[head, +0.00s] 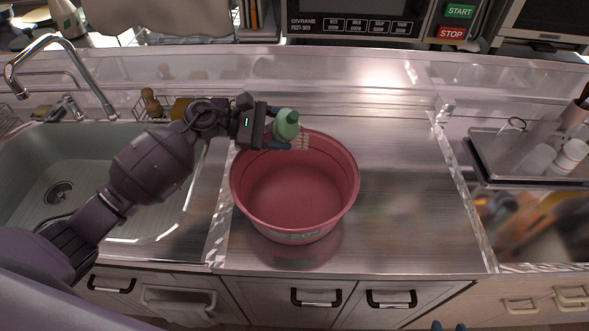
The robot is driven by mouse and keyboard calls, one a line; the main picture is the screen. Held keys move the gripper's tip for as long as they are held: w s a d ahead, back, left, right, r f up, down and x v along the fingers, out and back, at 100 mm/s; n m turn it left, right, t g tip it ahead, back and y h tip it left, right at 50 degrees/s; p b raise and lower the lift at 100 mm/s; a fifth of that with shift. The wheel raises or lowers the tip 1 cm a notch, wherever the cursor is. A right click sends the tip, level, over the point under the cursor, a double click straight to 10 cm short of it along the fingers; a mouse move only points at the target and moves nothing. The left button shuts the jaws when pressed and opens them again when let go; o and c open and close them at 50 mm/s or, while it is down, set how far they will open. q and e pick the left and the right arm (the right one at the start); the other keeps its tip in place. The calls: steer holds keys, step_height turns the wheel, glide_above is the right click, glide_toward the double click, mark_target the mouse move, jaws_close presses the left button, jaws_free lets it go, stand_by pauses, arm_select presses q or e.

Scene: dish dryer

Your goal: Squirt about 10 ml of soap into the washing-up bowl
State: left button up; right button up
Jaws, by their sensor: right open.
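The pink washing-up bowl (295,190) stands on the steel counter, right of the sink. It looks empty, and I see no soap in it. My left gripper (282,127) reaches in from the left over the bowl's back rim. Its blue fingers are on either side of a green soap bottle (288,122), which it holds. The bottle's lower part is partly hidden, and I cannot tell its exact tilt.
A sink (60,170) with a curved tap (45,45) is at the left. A grey tray (535,160) with cups stands at the right. An appliance with START and STOP buttons (455,20) is behind. The counter right of the bowl is clear.

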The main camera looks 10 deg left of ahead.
arm_select(q)
steer(key=shift+w+r, duration=0.1)
steer(key=shift+r, duration=0.5)
steer(key=shift+w+a+r+m+p, duration=0.15)
steer(key=shift+w+r+m+p, duration=0.1)
steer(key=shift+m+p, duration=0.3)
steer(key=shift+f+y, duration=0.15)
steer(key=shift+y, duration=0.15)
steer(key=shift+a, duration=0.1)
steer(key=shift+w+a+r+m+t, duration=0.1)
steer(key=shift+w+r+m+t, duration=0.15)
steer(key=shift+m, duration=0.2)
steer(key=shift+w+a, duration=0.1)
steer(key=shift+w, duration=0.05)
stand_by(0.4)
steer(key=shift+w+a+r+m+t+y+p, duration=0.25)
steer(key=shift+w+m+t+y+p, duration=0.3)
steer(key=shift+m, duration=0.25)
stand_by(1.9)
steer(key=shift+a+f+m+y, duration=0.15)
steer(key=shift+f+m+y, duration=0.1)
steer(key=shift+f+m, duration=0.3)
stand_by(1.4)
